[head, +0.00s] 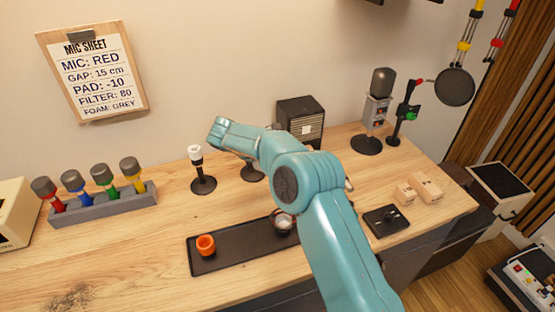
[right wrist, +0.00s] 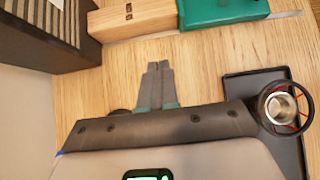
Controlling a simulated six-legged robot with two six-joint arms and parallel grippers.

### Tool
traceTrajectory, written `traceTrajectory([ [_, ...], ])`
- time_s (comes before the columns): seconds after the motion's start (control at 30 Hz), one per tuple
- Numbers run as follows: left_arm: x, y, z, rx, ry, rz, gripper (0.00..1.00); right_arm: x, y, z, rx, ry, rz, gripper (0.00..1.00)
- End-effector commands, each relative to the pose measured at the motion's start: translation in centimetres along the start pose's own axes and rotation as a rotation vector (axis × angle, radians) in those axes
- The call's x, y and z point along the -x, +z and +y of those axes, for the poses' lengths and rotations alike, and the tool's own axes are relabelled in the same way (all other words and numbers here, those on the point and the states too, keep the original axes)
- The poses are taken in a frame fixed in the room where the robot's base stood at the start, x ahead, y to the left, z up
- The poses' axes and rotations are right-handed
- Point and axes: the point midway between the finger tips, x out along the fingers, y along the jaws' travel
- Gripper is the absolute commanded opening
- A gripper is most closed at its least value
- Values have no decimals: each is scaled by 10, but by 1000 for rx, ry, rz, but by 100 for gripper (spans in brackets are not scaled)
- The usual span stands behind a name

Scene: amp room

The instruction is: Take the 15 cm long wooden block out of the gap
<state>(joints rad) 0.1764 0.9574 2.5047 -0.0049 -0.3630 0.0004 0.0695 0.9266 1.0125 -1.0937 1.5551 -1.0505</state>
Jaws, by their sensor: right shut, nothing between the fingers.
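In the right wrist view, a pale wooden block (right wrist: 132,18) with a small dark marking lies at the top. It sits between a dark slatted box (right wrist: 45,35) and a green body (right wrist: 222,11) with a thin metal strip at its far end. It appears to touch or nearly touch both. My right gripper (right wrist: 158,66) is shut and empty below the block in that view, apart from it. In the head view my right arm covers this block and my right gripper. My left gripper is in neither view.
The box stands at the back (head: 301,118). Two small wooden blocks (head: 426,186) lie at the right. Stands (head: 203,184) and a microphone rack (head: 105,205) are left; the front-left table is clear.

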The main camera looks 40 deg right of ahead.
Motion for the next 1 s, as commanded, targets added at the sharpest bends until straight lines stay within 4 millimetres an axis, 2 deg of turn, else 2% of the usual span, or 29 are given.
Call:
traceTrajectory([
  [0.1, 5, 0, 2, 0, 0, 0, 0, -27, 2, -1, 1, -6, -1, 0],
  [0.23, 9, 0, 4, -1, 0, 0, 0, -54, 2, -1, 2, -6, -2, 0],
  [0.4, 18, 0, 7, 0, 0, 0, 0, -69, 23, 1, 0, -3, -1, 0],
  [0.6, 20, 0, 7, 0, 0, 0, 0, -79, 30, 2, 0, -1, -1, 0],
  [1.0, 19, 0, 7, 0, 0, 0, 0, -83, 33, 3, 0, -2, -1, 0],
])
